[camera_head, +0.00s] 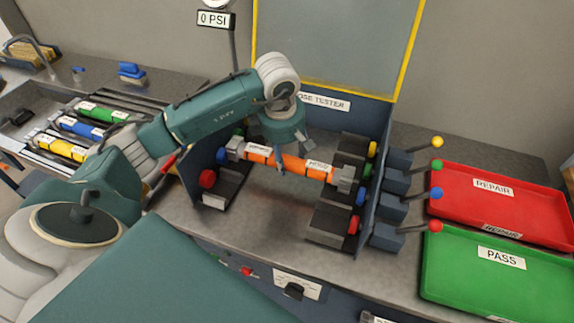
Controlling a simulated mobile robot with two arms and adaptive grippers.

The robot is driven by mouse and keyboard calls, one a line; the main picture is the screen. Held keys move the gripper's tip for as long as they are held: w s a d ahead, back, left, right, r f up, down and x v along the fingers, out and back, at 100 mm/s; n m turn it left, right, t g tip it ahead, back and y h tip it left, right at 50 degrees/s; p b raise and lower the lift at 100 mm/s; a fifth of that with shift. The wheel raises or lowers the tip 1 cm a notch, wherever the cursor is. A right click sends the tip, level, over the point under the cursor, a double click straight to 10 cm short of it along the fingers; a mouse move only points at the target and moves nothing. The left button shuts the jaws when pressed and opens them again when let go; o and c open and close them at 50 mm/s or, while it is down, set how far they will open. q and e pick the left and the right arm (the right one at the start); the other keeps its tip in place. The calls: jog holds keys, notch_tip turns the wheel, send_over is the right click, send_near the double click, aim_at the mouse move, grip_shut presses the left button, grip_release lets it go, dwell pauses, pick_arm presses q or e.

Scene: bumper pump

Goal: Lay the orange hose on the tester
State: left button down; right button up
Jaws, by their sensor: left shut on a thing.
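The orange hose (258,156) has grey end fittings and white labels. It lies crosswise between the two side walls of the hose tester (376,190). My left gripper (279,168) reaches down from above and is shut on the hose near its middle, hiding a small part of it. My right gripper is not in view.
Green, blue and yellow hoses lie in a rack (112,98) on the left. Levers with coloured knobs (437,194) stick out right of the tester. A red repair tray (520,205) and a green pass tray (465,270) stand at right. A gauge sign (215,19) reads 0 PSI.

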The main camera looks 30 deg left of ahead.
aim_at(287, 168)
pick_arm(q)
jog(key=shift+f, duration=0.9)
notch_tip(287, 168, down, 3)
jog(key=shift+r+p, duration=0.1)
jog(key=shift+p, duration=0.35)
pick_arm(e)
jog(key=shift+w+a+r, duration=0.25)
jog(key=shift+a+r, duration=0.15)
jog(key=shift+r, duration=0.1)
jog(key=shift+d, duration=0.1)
pick_arm(q)
jog(key=c, duration=1.3)
grip_release()
jog(key=shift+f, duration=0.25)
jog(key=shift+c, duration=0.2)
jog(key=o, duration=0.4)
jog(key=shift+r, duration=0.1)
jog(key=shift+o, duration=0.2)
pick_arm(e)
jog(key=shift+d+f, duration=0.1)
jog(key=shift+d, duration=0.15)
